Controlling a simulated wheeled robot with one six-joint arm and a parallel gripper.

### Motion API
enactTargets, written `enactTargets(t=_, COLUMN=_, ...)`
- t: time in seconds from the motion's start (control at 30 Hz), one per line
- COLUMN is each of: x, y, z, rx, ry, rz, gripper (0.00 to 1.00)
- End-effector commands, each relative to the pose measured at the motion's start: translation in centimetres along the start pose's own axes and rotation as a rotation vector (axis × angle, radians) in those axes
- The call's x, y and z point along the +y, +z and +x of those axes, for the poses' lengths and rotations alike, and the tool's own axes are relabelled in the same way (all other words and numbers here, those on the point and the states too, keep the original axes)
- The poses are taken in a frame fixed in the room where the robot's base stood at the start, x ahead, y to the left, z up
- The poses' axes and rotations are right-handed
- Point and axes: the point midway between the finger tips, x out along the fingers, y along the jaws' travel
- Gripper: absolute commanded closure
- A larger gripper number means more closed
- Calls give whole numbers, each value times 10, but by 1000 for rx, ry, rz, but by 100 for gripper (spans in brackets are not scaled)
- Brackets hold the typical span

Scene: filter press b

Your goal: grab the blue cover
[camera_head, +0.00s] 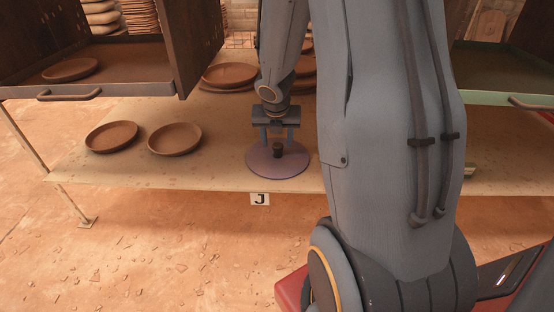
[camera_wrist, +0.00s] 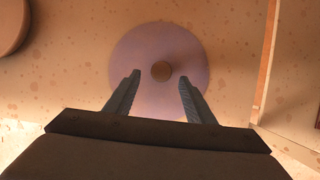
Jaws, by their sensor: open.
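The cover (camera_head: 290,163) is a flat round disc, bluish-purple in this light, with a dark brown knob (camera_head: 277,149) in its middle. It lies on the shelf board near the front edge, above the "J" label. In the wrist view the cover (camera_wrist: 140,50) is at the upper middle, with its knob (camera_wrist: 161,71) between and a little beyond the fingertips. My gripper (camera_head: 278,143) is above the cover, pointing down, its fingers on either side of the knob. It also shows in the wrist view (camera_wrist: 159,75), open and empty. I cannot tell the exact height of the fingertips.
Brown clay dishes (camera_head: 175,139) sit to the left on the shelf board (camera_head: 230,180), and more (camera_head: 229,75) stand behind. A dark box with a handle (camera_head: 110,90) hangs over the left side. A "J" label (camera_head: 260,199) is at the front edge.

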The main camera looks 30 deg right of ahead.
Motion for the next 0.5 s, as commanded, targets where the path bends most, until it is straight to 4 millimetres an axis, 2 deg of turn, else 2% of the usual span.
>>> enactTargets(t=0.17, x=0, y=1, z=9, rx=0, ry=0, rz=1, gripper=51)
enactTargets(t=0.5, x=-1, y=4, z=47, rx=-1, ry=0, rz=2, gripper=51)
